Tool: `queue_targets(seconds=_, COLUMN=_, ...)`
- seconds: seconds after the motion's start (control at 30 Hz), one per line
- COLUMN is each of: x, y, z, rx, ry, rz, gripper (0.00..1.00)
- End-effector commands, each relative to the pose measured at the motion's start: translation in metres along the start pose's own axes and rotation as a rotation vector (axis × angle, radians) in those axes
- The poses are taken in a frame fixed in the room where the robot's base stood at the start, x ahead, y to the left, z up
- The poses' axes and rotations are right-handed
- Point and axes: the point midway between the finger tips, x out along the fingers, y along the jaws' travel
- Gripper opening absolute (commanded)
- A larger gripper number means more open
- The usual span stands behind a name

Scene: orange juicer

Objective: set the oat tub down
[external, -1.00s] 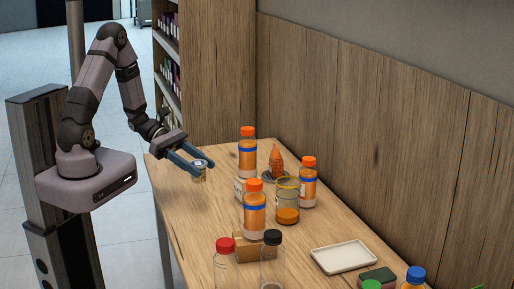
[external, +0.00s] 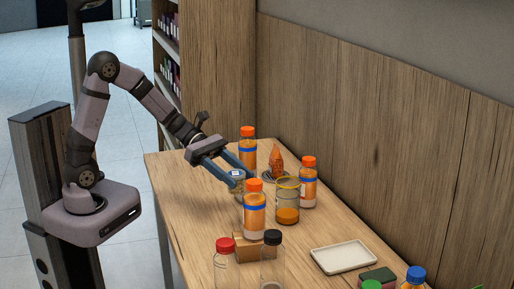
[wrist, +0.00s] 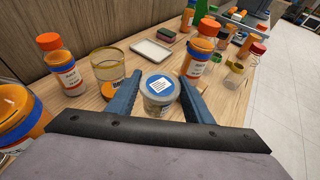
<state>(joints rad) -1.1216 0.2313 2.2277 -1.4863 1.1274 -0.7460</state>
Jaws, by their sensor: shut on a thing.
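In the external view the fingers and a juice bottle stand close around the tub. I cannot tell whether its base touches the table.
Orange-capped bottles stand in front (external: 254,212), behind (external: 247,152) and right (external: 308,188) of the tub. A glass jar (external: 287,203) and an orange cone-shaped juicer (external: 276,162) are close by. A white tray (external: 343,257) lies farther right. The table's left edge is clear.

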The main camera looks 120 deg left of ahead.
Motion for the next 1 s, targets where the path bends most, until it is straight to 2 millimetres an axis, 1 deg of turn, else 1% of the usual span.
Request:
queue_targets(seconds=0.03, x=-0.001, y=0.008, z=0.001, rx=-0.019, ry=0.000, rz=0.043, gripper=0.24)
queue_targets(seconds=0.1, x=-0.003, y=0.017, z=-0.001, rx=-0.043, ry=0.001, rz=0.096, gripper=0.24)
queue_targets(seconds=0.2, x=-0.004, y=0.025, z=-0.004, rx=-0.067, ry=0.001, rz=0.154, gripper=0.24)
queue_targets(seconds=0.3, x=-0.005, y=0.029, z=-0.007, rx=-0.081, ry=0.001, rz=0.187, gripper=0.24)
queue_targets(seconds=0.47, x=-0.005, y=0.029, z=-0.008, rx=-0.086, ry=0.001, rz=0.203, gripper=0.24)
queue_targets(seconds=0.57, x=-0.003, y=0.029, z=-0.012, rx=-0.088, ry=0.002, rz=0.203, gripper=0.24)
queue_targets(seconds=0.9, x=0.015, y=0.029, z=-0.057, rx=-0.090, ry=0.003, rz=0.201, gripper=0.24)
queue_targets(seconds=1.0, x=0.018, y=0.029, z=-0.064, rx=-0.087, ry=0.001, rz=0.201, gripper=0.24)
